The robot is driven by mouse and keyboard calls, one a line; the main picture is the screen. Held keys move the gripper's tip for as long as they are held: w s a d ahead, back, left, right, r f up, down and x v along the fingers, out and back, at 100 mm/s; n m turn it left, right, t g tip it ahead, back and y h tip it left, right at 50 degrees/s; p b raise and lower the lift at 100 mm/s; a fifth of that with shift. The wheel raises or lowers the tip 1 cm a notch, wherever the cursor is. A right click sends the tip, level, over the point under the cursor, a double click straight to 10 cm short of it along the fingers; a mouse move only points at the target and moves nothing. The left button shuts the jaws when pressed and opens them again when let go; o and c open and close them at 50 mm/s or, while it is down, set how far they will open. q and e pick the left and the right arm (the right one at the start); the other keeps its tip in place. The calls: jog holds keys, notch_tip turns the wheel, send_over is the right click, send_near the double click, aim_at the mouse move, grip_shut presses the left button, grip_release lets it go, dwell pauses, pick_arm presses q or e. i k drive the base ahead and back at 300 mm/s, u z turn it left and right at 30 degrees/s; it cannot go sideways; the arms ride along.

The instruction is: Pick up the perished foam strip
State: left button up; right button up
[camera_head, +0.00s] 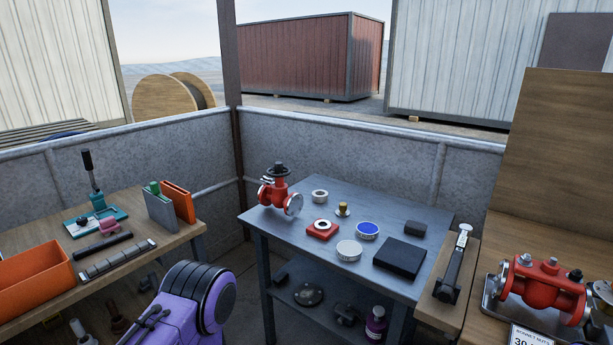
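On the left wooden bench lie two long thin pieces side by side: a smooth dark strip (103,246) and a grey segmented strip (117,260). Either could be the perished foam strip; I cannot tell which from this view. Both lie flat, just right of an orange open bin (35,277). Neither of my grippers is in view. A purple and black part, apparently of my own arm, shows at the bottom, right of the left bench.
The grey middle table (375,211) holds a red valve (274,190), several rings and discs, and a black pad (399,257). Upright grey and orange holders (178,202) stand at the left bench's back right. Another red valve (545,284) is on the right bench.

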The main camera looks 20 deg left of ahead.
aim_at(124, 255)
jog(key=u, duration=0.85)
jog(key=i, duration=1.25)
jog(key=u, duration=1.05)
